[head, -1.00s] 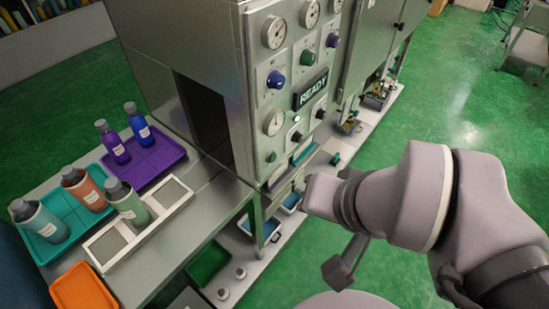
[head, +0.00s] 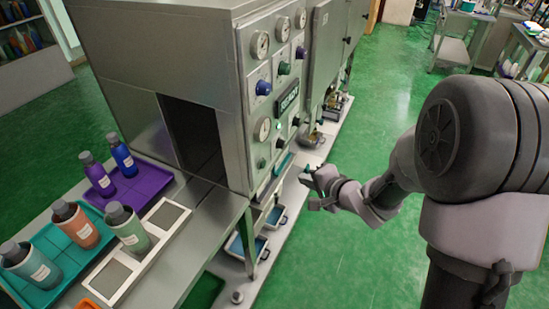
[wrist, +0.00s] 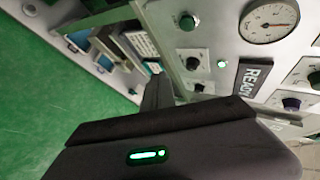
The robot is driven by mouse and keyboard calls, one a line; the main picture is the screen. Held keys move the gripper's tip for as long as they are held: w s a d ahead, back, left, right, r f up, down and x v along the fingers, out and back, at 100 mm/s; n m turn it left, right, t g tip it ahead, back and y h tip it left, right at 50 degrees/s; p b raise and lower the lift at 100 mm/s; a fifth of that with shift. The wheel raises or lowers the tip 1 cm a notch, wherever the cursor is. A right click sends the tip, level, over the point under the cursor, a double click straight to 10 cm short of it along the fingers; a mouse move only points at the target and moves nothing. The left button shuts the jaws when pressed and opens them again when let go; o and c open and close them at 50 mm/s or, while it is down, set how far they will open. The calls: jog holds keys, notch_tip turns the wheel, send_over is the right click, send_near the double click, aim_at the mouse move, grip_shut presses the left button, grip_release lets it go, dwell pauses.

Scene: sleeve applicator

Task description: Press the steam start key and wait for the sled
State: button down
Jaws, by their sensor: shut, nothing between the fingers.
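The control panel of the steel steam cabinet (head: 255,105) carries gauges, coloured knobs and buttons. Its READY display (head: 288,98) is on and also shows in the wrist view (wrist: 251,77). No readable label marks the steam start key. My gripper (head: 308,182) is shut and empty, in front of the lower panel; its fingers show in the wrist view (wrist: 157,92). Contact with the panel cannot be seen. I cannot identify the sled.
A dark tunnel opening (head: 190,135) is in the cabinet's side. On the bench before it are a purple tray (head: 150,182), a teal tray (head: 60,245) and a white two-pad tray (head: 165,215), with several bottles. Blue bins (head: 276,217) sit low under the panel.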

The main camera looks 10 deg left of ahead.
aim_at(263, 164)
jog(key=shift+w, duration=0.1)
jog(key=w+a+b, duration=0.2)
jog(key=w+a, duration=0.1)
jog(key=a, duration=0.5)
jog(key=shift+a, duration=0.15)
dwell(2.0)
jog(key=shift+w+a, duration=0.1)
jog(key=shift+a, duration=0.3)
